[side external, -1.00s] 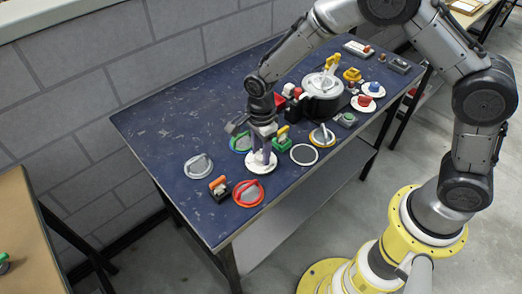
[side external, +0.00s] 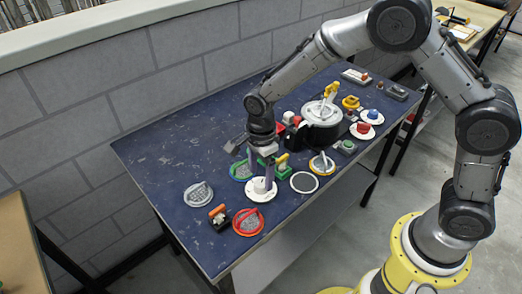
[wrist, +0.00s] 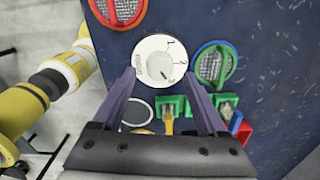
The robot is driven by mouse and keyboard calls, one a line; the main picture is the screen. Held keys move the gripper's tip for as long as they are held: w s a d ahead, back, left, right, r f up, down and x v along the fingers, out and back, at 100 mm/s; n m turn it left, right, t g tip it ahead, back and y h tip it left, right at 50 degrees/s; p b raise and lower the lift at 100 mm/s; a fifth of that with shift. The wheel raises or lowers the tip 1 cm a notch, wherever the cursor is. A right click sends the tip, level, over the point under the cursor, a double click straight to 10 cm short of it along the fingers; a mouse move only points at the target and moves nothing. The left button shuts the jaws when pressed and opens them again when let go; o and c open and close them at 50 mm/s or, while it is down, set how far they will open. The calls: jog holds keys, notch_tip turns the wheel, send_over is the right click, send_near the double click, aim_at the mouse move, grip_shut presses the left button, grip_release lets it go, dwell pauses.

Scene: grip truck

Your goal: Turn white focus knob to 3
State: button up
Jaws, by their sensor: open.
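The white focus knob (wrist: 155,62) is a round white dial marked 1, 2 and 3 with a FOCUS label and a raised centre. In the wrist view the 3 is at its lower right. Its exact pointer setting is too small to read surely. My gripper (wrist: 160,76) is open, its two purple fingers apart on either side of the dial's lower part, with nothing between them. In the side view my gripper (side external: 264,182) points down just above the white knob (side external: 256,196), partly hiding its centre.
A red-rimmed dial (side external: 248,222), a grey dial (side external: 198,195) and an orange-handled switch (side external: 218,216) lie near. The table's left part is clear.

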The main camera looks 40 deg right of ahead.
notch_tip(320, 180, up, 11)
jog(key=shift+r, duration=0.15)
dwell(0.4)
notch_tip(320, 180, up, 9)
jog(key=m+t, duration=0.1)
jog(key=t, duration=0.1)
send_over(262, 182)
jog(key=s+d, duration=0.2)
jog(key=d, duration=0.2)
jog(key=s+d+r+n+t, duration=0.2)
jog(key=s+d+r+n, duration=0.3)
jog(key=s, duration=0.4)
jog(key=s+d+f+n, duration=0.1)
jog(key=s+f+n, duration=0.1)
jog(key=s+n, duration=0.4)
jog(key=s+d+f+n+t, duration=0.1)
jog(key=s+d+f+n, duration=0.1)
jog(key=s+n, duration=0.5)
jog(key=shift+n+t, duration=0.3)
jog(key=shift+n, duration=1)
jog(key=shift+s, duration=0.1)
